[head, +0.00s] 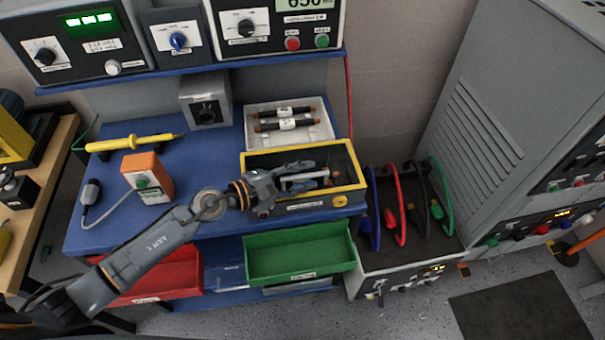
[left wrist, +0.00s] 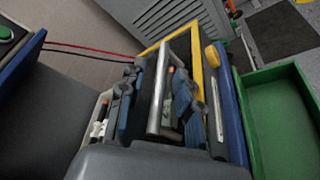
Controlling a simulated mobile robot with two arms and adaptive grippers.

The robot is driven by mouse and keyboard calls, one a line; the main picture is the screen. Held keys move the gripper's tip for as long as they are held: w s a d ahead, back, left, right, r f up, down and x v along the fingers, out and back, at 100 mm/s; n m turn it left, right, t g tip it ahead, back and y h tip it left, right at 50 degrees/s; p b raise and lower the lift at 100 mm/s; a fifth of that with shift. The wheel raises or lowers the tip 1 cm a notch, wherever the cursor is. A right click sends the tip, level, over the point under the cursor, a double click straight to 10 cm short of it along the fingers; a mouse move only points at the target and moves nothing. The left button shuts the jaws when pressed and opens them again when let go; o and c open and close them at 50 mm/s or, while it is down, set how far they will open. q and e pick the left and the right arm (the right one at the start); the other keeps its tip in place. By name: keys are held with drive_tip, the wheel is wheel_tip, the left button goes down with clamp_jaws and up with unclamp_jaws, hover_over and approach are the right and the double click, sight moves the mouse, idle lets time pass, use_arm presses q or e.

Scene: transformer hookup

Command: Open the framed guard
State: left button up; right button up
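The framed guard (head: 352,172) is a yellow-edged frame on the front right of the blue bench, with a yellow knob (head: 340,201) at its front right corner. It also shows in the left wrist view (left wrist: 211,57), beyond my gripper. My left gripper (head: 308,176) is over the guard, with its fingers spread. A pale metal bar handle (left wrist: 160,85) lies between the two fingers in the left wrist view. I see gaps beside the bar, so the fingers look open around it, not closed on it. My gripper hides part of the guard's inside. My right gripper is not in view.
A white tray with dark fuses (head: 258,143) lies behind the guard. A green bin (head: 300,257) and a red bin (head: 180,277) hang below the bench front. An orange box (head: 148,178) and yellow probe (head: 130,142) lie left. Coloured cables (head: 401,215) stand right.

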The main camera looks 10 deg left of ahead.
use_arm(q)
drive_tip(key=c, duration=0.7)
clamp_jaws()
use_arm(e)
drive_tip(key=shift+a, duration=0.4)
use_arm(q)
drive_tip(key=shift+r, duration=0.1)
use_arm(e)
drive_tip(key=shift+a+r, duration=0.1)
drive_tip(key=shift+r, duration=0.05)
